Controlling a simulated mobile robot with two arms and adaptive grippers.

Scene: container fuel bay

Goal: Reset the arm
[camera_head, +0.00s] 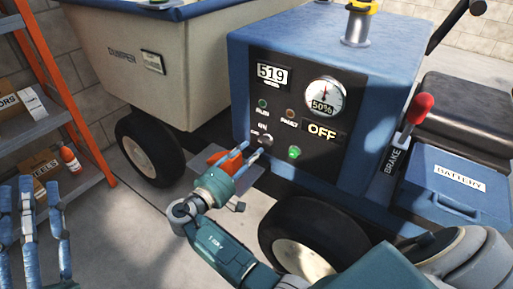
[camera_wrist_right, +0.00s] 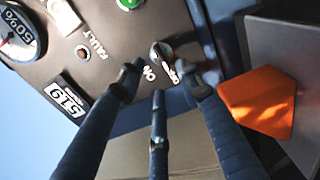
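My right gripper (camera_head: 254,150) is at the dark front panel (camera_head: 328,163) of the blue vehicle, by a small metal knob (camera_head: 266,142). In the right wrist view the knob (camera_wrist_right: 162,52) has ON and OFF labels beside it. The fingers (camera_wrist_right: 160,80) are spread on either side of it, apart from each other; whether one touches the knob I cannot tell. My left gripper (camera_head: 32,200) is at the lower left, fingers upright, spread and empty.
An orange block (camera_wrist_right: 258,100) is close to my right fingers. A red-topped brake lever (camera_head: 418,108) and an orange-framed shelf (camera_head: 62,90) flank the scene.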

